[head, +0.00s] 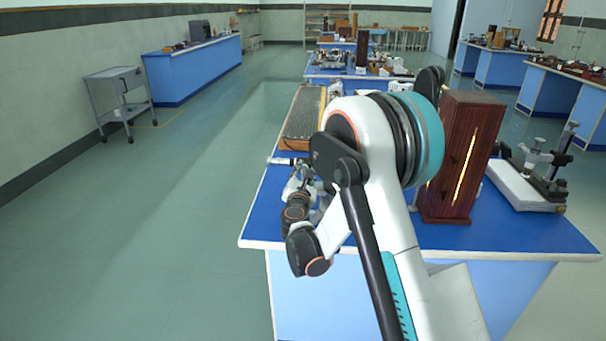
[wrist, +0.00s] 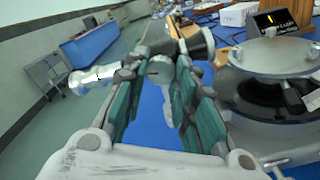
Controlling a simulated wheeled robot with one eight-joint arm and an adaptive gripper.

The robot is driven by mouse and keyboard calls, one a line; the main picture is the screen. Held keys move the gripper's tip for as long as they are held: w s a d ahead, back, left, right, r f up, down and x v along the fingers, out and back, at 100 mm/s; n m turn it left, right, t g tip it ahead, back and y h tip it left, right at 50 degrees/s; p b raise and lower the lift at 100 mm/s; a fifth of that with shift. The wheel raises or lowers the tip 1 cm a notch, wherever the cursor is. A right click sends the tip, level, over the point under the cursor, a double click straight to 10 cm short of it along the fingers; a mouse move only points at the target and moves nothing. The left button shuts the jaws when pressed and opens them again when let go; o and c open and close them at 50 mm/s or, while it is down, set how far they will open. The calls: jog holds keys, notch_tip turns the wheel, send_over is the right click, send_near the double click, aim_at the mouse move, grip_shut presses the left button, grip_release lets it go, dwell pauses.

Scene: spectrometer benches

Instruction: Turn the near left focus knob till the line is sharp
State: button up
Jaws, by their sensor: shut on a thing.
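In the wrist view my gripper (wrist: 160,105) has its teal-padded fingers on both sides of a small grey focus knob (wrist: 160,70) and is shut on it. The knob sits below a metal telescope tube, with a silver end (wrist: 95,78) at left and a dark end (wrist: 196,40) at right. The spectrometer's round table (wrist: 280,54) is to the right. A small black screen (wrist: 284,20) behind it shows a short orange line; its sharpness is hard to judge at this size. In the head view my arm hides most of the spectrometer and the knob.
The instrument stands on a blue-topped bench (head: 265,225). A tall wooden lamp box (head: 466,150) with a glowing slit stands right of my arm. A microscope-like instrument (head: 535,180) is further right. A grey trolley (head: 118,95) stands by the left wall; the floor at left is clear.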

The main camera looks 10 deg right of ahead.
dwell(0.4)
jog(key=o, duration=1.1)
jog(key=shift+c, duration=0.2)
jog(key=v, duration=1.2)
